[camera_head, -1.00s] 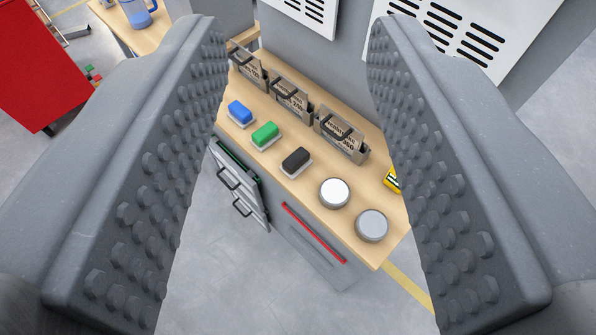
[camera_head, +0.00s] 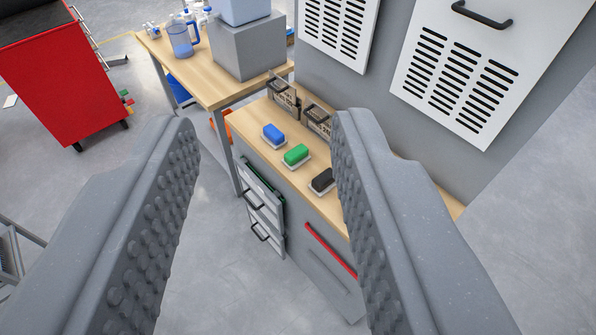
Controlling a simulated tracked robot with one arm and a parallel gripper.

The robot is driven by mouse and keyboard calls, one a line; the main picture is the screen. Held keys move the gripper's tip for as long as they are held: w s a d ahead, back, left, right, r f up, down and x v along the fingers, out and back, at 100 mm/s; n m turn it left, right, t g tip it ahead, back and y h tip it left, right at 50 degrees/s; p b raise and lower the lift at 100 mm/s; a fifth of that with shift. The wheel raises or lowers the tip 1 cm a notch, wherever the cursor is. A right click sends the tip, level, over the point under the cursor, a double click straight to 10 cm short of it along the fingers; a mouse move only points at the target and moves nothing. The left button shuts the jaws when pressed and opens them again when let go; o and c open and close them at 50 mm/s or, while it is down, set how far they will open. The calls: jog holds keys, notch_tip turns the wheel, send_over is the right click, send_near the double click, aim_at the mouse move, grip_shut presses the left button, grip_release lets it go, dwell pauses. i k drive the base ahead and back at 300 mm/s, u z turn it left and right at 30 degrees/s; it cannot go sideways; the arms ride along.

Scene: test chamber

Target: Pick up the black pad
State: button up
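The black pad (camera_head: 321,180) is a small dark block with a pale base. It lies on the wooden counter (camera_head: 262,117), at the near end of a row with a green pad (camera_head: 296,155) and a blue pad (camera_head: 274,136). My gripper (camera_head: 258,125) is open and empty, its two studded grey fingers wide apart. The black pad shows just left of the right finger, whose edge is close to it in the picture. The gripper is above and apart from the counter. The right finger hides the counter's right part.
Metal holders (camera_head: 284,97) stand along the counter's back by the grey wall, with white vented panels (camera_head: 452,70) above. A table (camera_head: 212,94) with a blue jug (camera_head: 181,40) and a grey box (camera_head: 240,50) stands behind. A red cabinet (camera_head: 62,80) is at left.

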aim_at(323, 184)
jog(key=u, duration=0.3)
jog(key=i, duration=1.15)
jog(key=z, duration=0.3)
